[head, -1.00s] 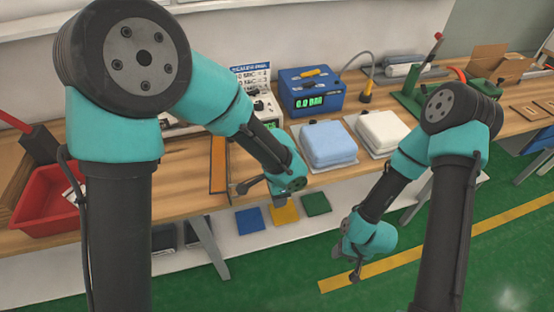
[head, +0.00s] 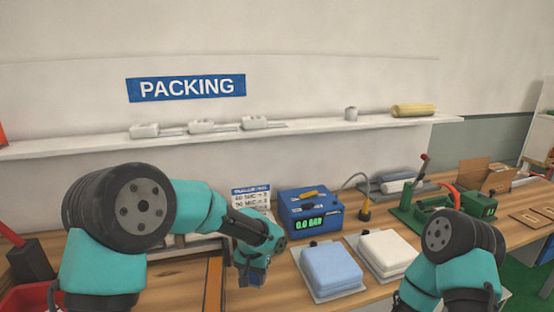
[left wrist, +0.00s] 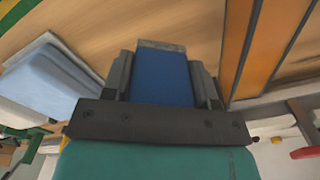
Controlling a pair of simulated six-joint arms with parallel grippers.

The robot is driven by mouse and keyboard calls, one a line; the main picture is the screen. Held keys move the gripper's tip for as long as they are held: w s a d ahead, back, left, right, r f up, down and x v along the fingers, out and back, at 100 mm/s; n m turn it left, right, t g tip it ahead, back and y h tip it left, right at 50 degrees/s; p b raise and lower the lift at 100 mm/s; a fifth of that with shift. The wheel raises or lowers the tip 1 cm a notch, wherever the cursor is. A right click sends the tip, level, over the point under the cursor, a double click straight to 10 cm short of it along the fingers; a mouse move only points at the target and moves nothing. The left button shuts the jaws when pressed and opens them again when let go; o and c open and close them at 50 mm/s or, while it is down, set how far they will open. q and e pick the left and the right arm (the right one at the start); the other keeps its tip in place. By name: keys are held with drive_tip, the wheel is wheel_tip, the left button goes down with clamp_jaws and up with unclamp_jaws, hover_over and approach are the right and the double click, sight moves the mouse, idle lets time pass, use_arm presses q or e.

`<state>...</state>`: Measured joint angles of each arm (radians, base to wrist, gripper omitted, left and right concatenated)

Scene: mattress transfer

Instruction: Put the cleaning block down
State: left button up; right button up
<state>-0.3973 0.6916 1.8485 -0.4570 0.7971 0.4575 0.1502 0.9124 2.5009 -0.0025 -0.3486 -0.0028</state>
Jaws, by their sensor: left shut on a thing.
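The cleaning block (left wrist: 163,75) is blue with a grey strip at its far end. It sits between the two dark fingers of my left gripper (left wrist: 163,82), which is shut on it. In the head view my left gripper (head: 252,277) points down near the wooden bench, left of the blue mattress and beside an orange-edged strip. Whether the block touches the bench cannot be told. My right gripper is below the head view's frame; only its arm shows at the right.
A light blue mattress (head: 331,267) and a white mattress (head: 388,250) lie on pale plates on the bench (head: 185,275). A blue device with a green display (head: 309,211) stands behind them. An orange-edged strip (head: 213,285) lies at left. Green tools (head: 425,208) stand at right.

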use_arm(q)
drive_tip(key=shift+s+d, duration=0.1)
idle(0.3)
drive_tip(key=s+d+f+n, duration=0.2)
drive_tip(key=s+d+n, duration=0.1)
drive_tip(key=s, duration=0.4)
drive_tip(key=s+d+f+n, duration=0.2)
drive_tip(key=s+d+n, duration=0.1)
drive_tip(key=s, duration=0.4)
drive_tip(key=shift+d+n, duration=0.3)
drive_tip(key=shift+d, duration=0.1)
drive_tip(key=shift+f, duration=0.1)
drive_tip(key=w, duration=0.5)
drive_tip(key=w+f, duration=0.1)
drive_tip(key=w, duration=0.9)
drive_tip(key=shift+f, duration=0.25)
drive_tip(key=shift+w, duration=0.1)
drive_tip(key=shift+w, duration=0.35)
drive_tip(key=shift+f, duration=1.8)
drive_tip(key=shift+f, duration=0.1)
